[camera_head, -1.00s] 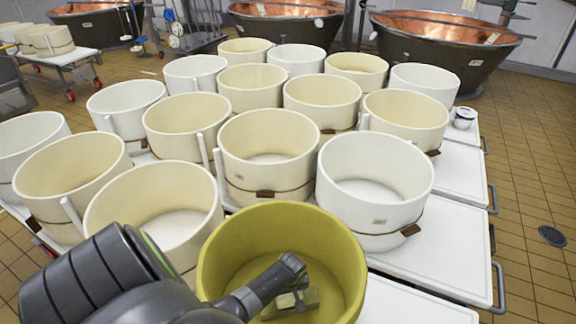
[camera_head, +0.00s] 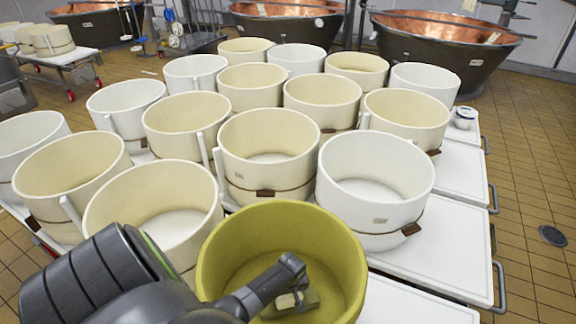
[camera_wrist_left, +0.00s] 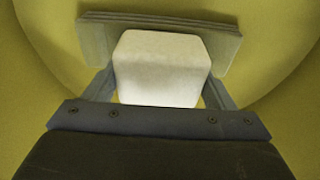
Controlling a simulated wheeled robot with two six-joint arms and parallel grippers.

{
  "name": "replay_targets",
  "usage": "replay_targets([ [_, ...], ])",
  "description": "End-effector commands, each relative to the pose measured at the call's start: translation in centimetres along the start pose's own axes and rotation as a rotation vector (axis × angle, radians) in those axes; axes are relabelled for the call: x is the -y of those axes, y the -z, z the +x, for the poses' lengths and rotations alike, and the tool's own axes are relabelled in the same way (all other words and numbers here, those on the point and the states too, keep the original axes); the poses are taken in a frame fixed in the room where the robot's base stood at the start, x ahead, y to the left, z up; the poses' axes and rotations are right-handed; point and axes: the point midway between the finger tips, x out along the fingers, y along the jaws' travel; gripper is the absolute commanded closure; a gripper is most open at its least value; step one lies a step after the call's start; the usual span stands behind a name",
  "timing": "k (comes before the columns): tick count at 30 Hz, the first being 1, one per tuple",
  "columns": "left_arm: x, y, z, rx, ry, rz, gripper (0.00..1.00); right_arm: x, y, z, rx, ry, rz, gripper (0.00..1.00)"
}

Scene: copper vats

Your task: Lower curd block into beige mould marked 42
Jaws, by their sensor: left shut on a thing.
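My left gripper (camera_head: 292,300) reaches down into an olive-yellow tub (camera_head: 214,262) at the front. It is shut on a pale curd block (camera_head: 283,302), low inside the tub. In the left wrist view the whitish block (camera_wrist_left: 160,66) sits between the two fingers (camera_wrist_left: 160,85). I cannot tell whether the block touches the tub floor. Several beige moulds stand behind the tub; the nearest in the middle (camera_head: 268,138) carries a small label, too small to read, so I cannot tell which is marked 42. My right gripper is out of view.
A white mould (camera_head: 395,165) stands right of the middle beige one, and another beige mould (camera_head: 110,195) is at the left. More moulds crowd the white tables (camera_head: 440,255) behind. Copper vats (camera_head: 470,55) stand at the back.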

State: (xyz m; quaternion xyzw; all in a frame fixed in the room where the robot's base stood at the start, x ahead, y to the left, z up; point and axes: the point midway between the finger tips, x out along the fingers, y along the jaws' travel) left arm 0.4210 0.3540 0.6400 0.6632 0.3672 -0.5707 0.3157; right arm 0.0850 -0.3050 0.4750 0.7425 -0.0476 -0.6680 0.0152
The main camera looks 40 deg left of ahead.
Motion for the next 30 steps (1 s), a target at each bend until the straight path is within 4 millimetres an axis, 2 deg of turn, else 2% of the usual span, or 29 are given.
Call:
replay_targets([
  [28, -0.08, -0.11, 0.95, -0.001, -0.002, 0.000, 0.56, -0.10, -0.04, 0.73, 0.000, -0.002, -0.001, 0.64],
  [29, -0.08, -0.11, 0.95, -0.001, -0.002, 0.000, 0.19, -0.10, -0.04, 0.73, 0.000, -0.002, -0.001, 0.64],
  [30, -0.07, -0.11, 0.95, -0.001, -0.001, 0.000, 0.14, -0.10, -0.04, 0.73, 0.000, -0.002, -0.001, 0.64],
])
